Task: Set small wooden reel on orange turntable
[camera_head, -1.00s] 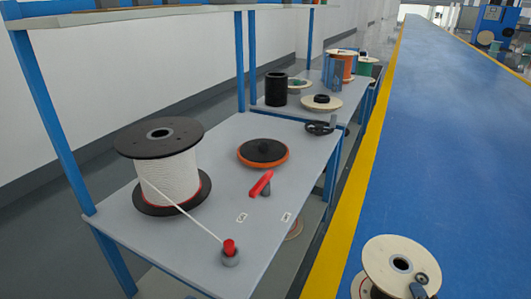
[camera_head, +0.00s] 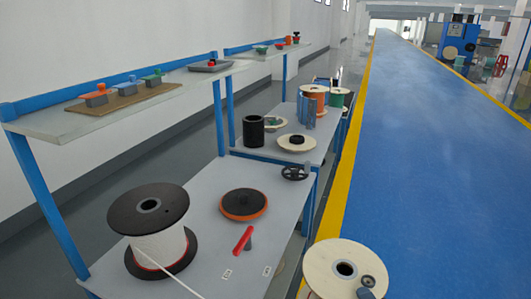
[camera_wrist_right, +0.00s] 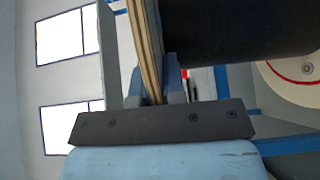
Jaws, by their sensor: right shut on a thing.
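The wooden reel (camera_head: 343,266), with pale round flanges and a dark centre hole, is at the bottom of the head view, right of the table. My right gripper (camera_head: 367,286) is at its lower right edge. In the right wrist view, my right gripper (camera_wrist_right: 156,82) is shut on the plywood flange (camera_wrist_right: 147,45), seen edge-on, with the reel's dark core (camera_wrist_right: 235,25) beside it. The orange turntable (camera_head: 243,215), with a black top, sits on the grey table, up and left of the reel and apart from it. My left gripper is not in view.
A large black-flanged reel of white cable (camera_head: 160,243) stands on the table's left. A red-handled tool (camera_head: 243,238) lies in front of the turntable, and a black handwheel (camera_head: 295,173) is behind it. A shelf (camera_head: 150,110) runs above. The blue floor lane (camera_head: 430,180) is clear.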

